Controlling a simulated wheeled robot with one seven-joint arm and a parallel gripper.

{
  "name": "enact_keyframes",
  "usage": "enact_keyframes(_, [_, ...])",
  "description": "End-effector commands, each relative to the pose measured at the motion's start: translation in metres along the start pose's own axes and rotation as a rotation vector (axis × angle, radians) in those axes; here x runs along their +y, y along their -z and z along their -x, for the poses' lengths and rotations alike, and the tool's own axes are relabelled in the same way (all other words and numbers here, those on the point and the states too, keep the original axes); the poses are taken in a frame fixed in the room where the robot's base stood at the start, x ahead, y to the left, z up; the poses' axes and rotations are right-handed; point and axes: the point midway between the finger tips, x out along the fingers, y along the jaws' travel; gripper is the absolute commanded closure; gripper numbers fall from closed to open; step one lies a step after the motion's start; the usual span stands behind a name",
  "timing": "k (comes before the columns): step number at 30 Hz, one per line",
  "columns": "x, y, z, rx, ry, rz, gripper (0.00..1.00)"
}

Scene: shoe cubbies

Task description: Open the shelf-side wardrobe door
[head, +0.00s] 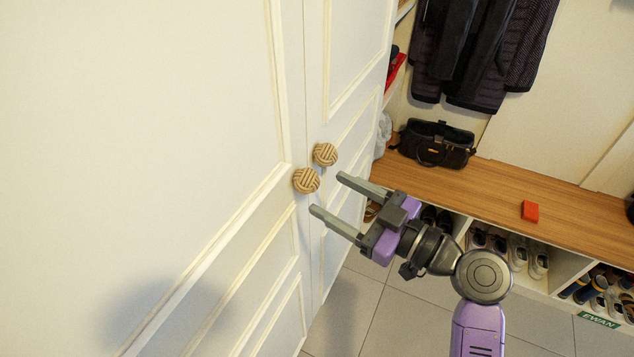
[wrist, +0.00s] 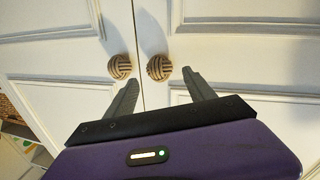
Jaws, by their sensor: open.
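The wardrobe has two cream panelled doors. The shelf-side door (head: 345,110) is the right one in the head view, next to the bench, with a round woven knob (head: 325,154). The other door (head: 150,130) has a matching knob (head: 306,181). Both doors look shut, with a narrow seam between them. My gripper (head: 327,193) is open and empty, its fingers pointing at the doors close to the knobs. In the wrist view, the left knob (wrist: 120,66) and right knob (wrist: 159,67) lie beyond my gripper (wrist: 162,90); the right knob appears between the fingers.
A wooden bench (head: 500,190) with shoe cubbies below runs to the right of the wardrobe. A black bag (head: 436,144) and a red block (head: 530,211) sit on it. Dark jackets (head: 475,50) hang above. Tiled floor (head: 400,310) in front is clear.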

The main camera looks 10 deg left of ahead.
Motion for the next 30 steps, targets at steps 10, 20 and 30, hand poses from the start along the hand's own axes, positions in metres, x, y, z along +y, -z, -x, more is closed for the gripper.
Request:
enact_keyframes(10, [0.001,0.000,-0.043,-0.001,-0.001,-0.001,0.37])
enact_keyframes(20, [0.001,-0.001,-0.047,-0.002,-0.003,-0.001,0.37])
enact_keyframes(30, [0.000,-0.001,-0.047,-0.002,-0.002,-0.001,1.00])
